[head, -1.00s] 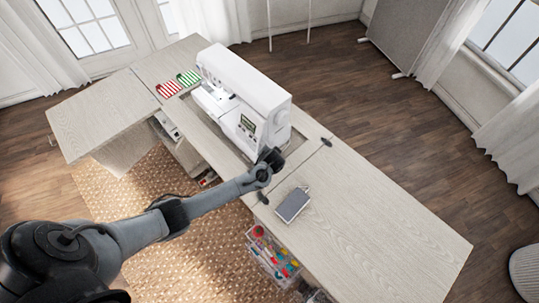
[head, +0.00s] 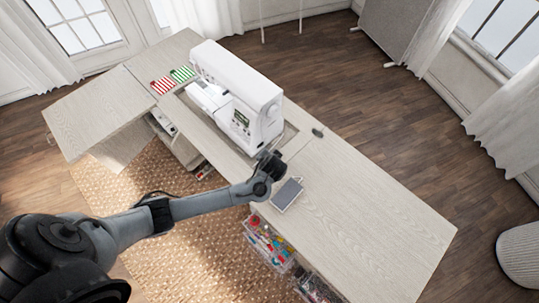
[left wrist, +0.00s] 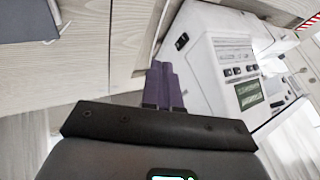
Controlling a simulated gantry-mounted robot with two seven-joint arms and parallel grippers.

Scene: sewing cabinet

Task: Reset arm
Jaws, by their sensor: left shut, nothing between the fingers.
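My left arm comes in from the left in the head view, and its wrist hangs over the near edge of the cabinet top, beside the sewing machine. My right gripper is in neither view.
A grey rectangular object (head: 287,194) lies on the cabinet top (head: 370,220), right of the wrist. Red-striped (head: 162,86) and green-striped (head: 182,74) pieces lie left of the machine. Clear bins (head: 268,244) hang below the near edge. The right part of the top is clear.

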